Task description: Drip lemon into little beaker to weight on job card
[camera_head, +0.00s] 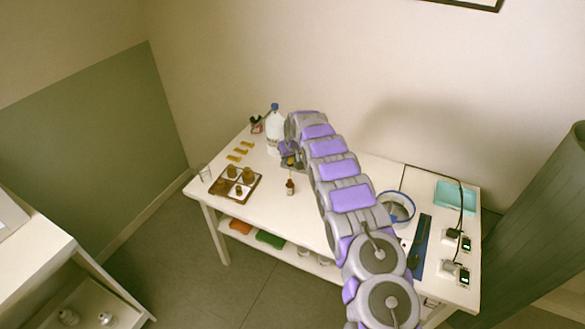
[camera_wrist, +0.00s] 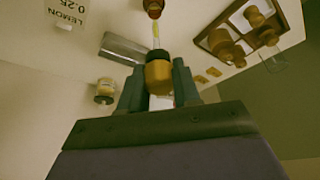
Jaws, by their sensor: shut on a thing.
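In the wrist view my gripper (camera_wrist: 158,90) is shut on a rounded amber piece (camera_wrist: 159,78). A thin pale stem with yellow in it (camera_wrist: 156,37) extends from it; I cannot tell whether this is a dropper or a bottle's tip. A small brown bottle (camera_wrist: 153,7) shows beyond the stem; a labelled brown bottle (camera_head: 290,187) stands on the table in the head view. The job card (camera_wrist: 68,12) appears inverted, reading LEMON and 0.25. A clear glass beaker (camera_head: 205,172) stands at the table's left edge. The gripper is mostly hidden behind my arm in the head view.
A brown tray (camera_head: 222,198) holds several amber bottles. A grey metal box (camera_wrist: 122,48) and a small jar (camera_wrist: 104,90) show in the wrist view. A blue-rimmed round object (camera_head: 398,207) is at right.

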